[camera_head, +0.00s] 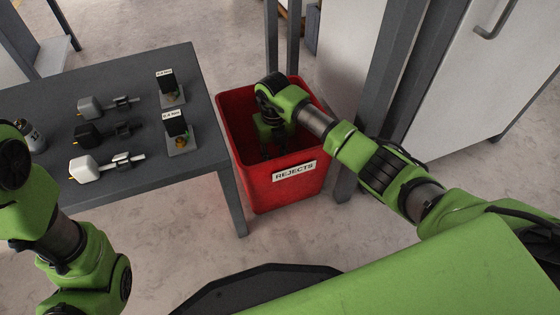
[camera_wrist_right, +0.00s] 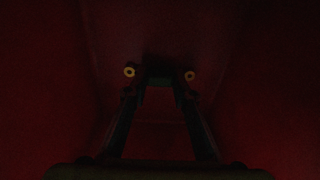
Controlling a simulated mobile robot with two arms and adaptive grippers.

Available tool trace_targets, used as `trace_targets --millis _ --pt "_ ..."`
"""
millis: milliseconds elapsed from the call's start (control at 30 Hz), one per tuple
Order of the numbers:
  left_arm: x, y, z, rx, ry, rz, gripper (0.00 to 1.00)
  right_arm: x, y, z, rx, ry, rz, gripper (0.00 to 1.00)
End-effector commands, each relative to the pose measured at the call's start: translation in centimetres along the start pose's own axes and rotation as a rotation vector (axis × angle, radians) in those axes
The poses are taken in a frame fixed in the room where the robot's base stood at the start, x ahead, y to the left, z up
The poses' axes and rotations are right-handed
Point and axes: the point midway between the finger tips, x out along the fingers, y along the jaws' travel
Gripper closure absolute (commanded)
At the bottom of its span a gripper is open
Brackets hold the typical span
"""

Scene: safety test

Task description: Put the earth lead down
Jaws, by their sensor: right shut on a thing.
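My right arm reaches down into the red bin (camera_head: 246,178) labelled REJECTS, with my right gripper (camera_head: 275,152) inside it below the rim. In the dark right wrist view my right gripper (camera_wrist_right: 160,82) is shut on a dark thing (camera_wrist_right: 158,72), whose shape is too dim to make out. Two small yellow rings (camera_wrist_right: 129,72) (camera_wrist_right: 190,76) show at either side of it. I cannot pick out an earth lead in either view. My left arm comes in at the left edge, and its gripper is out of the picture.
A dark grey table (camera_head: 50,95) stands left of the bin. It holds a white plug-like piece (camera_head: 83,169), a black one (camera_head: 88,135), a grey one (camera_head: 90,107), two labelled stands (camera_head: 178,134) (camera_head: 169,90) and a grey cylinder (camera_head: 36,138). A pale cabinet (camera_head: 470,80) stands right.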

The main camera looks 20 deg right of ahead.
Motion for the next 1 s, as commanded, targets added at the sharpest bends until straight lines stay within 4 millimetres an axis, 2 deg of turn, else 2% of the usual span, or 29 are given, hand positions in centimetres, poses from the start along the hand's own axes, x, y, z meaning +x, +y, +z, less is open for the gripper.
trace_targets --millis 33,400,433,467,833,1000 --pt "-0.5 0.1 -0.2 -0.001 0.000 0.000 1.00 0.5 0.3 0.0 -0.001 -0.001 0.001 0.97" --pt "-0.4 0.1 -0.1 0.000 -0.001 0.000 1.00 0.6 0.2 0.0 0.000 -0.001 0.000 0.97" --pt "-0.3 0.1 -0.1 0.000 -0.001 0.000 1.00 0.5 0.2 0.0 0.000 -0.002 0.001 0.68" --pt "-0.3 0.1 -0.1 0.000 -0.001 0.000 1.00 0.5 0.2 0.0 0.000 -0.002 0.001 0.60" --pt "-0.3 0.0 -0.1 0.001 -0.001 0.000 1.00 0.4 0.2 0.0 0.000 -0.001 0.000 0.59" --pt "1.0 -0.2 0.4 0.001 -0.003 -0.001 1.00 -1.2 -0.3 0.1 0.001 -0.002 -0.001 0.59"
